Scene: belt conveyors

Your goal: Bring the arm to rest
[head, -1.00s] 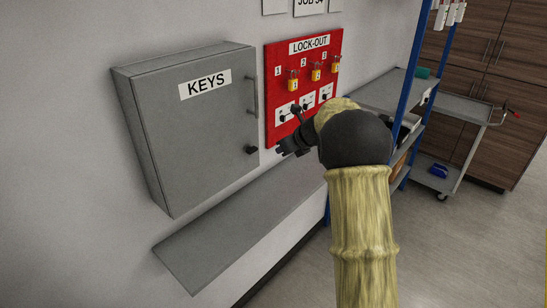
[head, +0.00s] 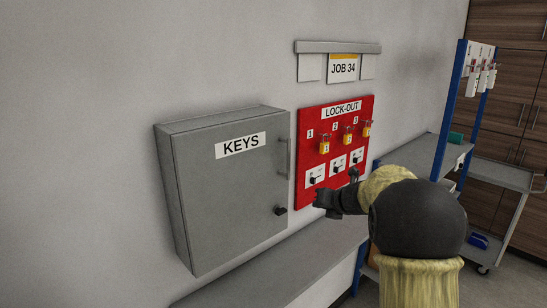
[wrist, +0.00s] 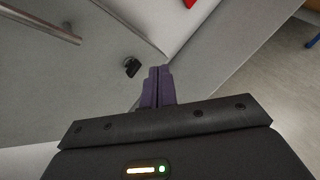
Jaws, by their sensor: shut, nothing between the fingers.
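My gripper (wrist: 158,84) shows in the wrist view with its two purple fingers pressed together and nothing between them. In the head view my gripper (head: 322,201) is the dark end of my arm, in front of the lower part of the red lock-out board (head: 369,112). My arm is bent, with its black joint at the lower right of the head view. The grey key cabinet (head: 210,195) is shut, left of my gripper. Its dark key knob (wrist: 131,67) lies beyond the fingertips in the wrist view.
A grey shelf (head: 285,270) runs along the wall below the cabinet and board. Yellow padlocks (head: 325,146) hang on the board. A job card (head: 343,69) hangs above it. A blue-posted rack (head: 451,100) and a grey cart (head: 503,173) stand at the right. Some floor is bare.

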